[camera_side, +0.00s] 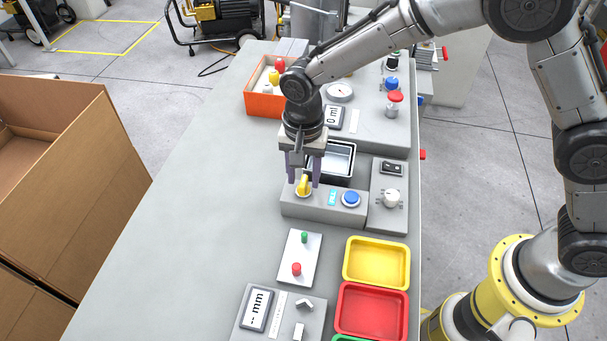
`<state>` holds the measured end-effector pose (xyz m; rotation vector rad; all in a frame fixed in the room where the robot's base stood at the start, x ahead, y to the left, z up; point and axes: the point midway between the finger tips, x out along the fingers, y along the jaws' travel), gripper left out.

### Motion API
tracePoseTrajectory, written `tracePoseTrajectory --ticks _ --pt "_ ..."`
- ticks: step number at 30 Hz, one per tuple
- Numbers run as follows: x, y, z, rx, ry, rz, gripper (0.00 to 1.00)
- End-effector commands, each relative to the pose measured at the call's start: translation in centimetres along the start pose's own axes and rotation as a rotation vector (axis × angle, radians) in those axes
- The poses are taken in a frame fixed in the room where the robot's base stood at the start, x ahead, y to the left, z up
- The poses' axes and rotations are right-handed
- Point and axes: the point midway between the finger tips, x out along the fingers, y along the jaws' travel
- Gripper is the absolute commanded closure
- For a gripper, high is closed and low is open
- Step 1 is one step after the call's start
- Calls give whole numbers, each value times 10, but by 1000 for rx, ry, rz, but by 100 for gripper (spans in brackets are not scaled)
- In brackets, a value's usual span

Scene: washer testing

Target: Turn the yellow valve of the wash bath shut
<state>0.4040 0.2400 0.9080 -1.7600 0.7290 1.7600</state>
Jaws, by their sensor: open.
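The yellow valve (304,184) is a small upright handle on the left end of the grey front panel of the wash bath (338,163). The bath is a metal basin behind that panel. A blue knob (351,199) and a small light-blue label or display sit to the right of the valve on the same panel. My gripper (304,178) points down over the valve, open, with one finger on each side of the handle. Whether the fingers touch the handle cannot be told from this view.
A control box with a white knob (392,198) stands right of the bath. A white plate with red and green pegs (299,257), a yellow tray (376,262) and a red tray (371,309) lie in front. An orange bin (262,103) is behind. The bench's left side is clear.

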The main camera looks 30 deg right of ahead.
Motion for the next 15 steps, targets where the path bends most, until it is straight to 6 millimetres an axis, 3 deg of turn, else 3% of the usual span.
tracePoseTrajectory --ticks 11,15 --pt "6 0 0 0 0 0 54" --pt "5 0 0 0 0 0 79"
